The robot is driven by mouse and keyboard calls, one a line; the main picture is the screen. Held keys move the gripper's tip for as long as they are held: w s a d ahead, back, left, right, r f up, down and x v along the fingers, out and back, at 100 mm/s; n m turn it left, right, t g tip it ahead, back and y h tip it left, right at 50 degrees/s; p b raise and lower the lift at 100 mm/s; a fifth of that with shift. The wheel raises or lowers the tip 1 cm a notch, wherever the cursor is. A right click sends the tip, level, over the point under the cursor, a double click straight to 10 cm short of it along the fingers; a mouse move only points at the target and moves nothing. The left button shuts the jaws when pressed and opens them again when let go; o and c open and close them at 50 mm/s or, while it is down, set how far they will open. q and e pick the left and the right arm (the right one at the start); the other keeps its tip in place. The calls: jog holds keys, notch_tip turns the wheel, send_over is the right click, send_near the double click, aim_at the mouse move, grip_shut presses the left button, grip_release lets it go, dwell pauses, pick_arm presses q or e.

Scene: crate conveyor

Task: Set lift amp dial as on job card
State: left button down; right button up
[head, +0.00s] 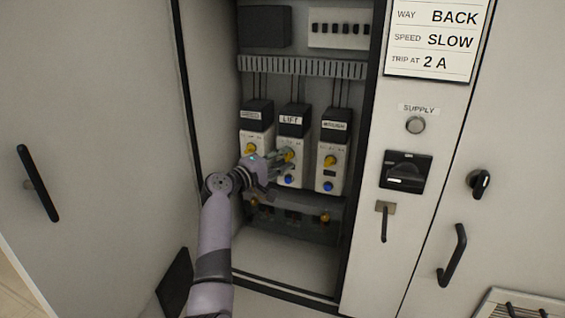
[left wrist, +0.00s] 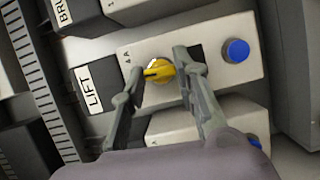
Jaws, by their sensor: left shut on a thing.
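The lift unit (head: 291,150) is the middle of three white modules in the open cabinet, with a LIFT label. Its yellow amp dial (left wrist: 158,71) shows between my left fingers in the left wrist view, above a dark window and a blue button (left wrist: 236,51). My left gripper (head: 284,159) is shut on this dial, one finger on each side. A "4 A" mark shows beside the dial; I cannot tell its exact setting. The job card (head: 432,42) at the upper right reads BACK, SLOW, TRIP AT 2 A. My right gripper is out of view.
Similar modules with yellow dials stand close on the left (head: 254,140) and right (head: 332,160). A terminal row (head: 295,217) lies below them. The cabinet door (head: 95,150) is at the left. A black supply switch (head: 407,171) is on the right panel.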

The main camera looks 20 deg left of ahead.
pick_arm(q)
jog(key=shift+n, duration=0.4)
jog(key=c, duration=1.2)
grip_release()
jog(key=shift+c, duration=0.2)
jog(key=v, duration=0.7)
jog(key=shift+s, duration=0.2)
jog(key=shift+a+f, duration=0.15)
jog(key=shift+f, duration=0.1)
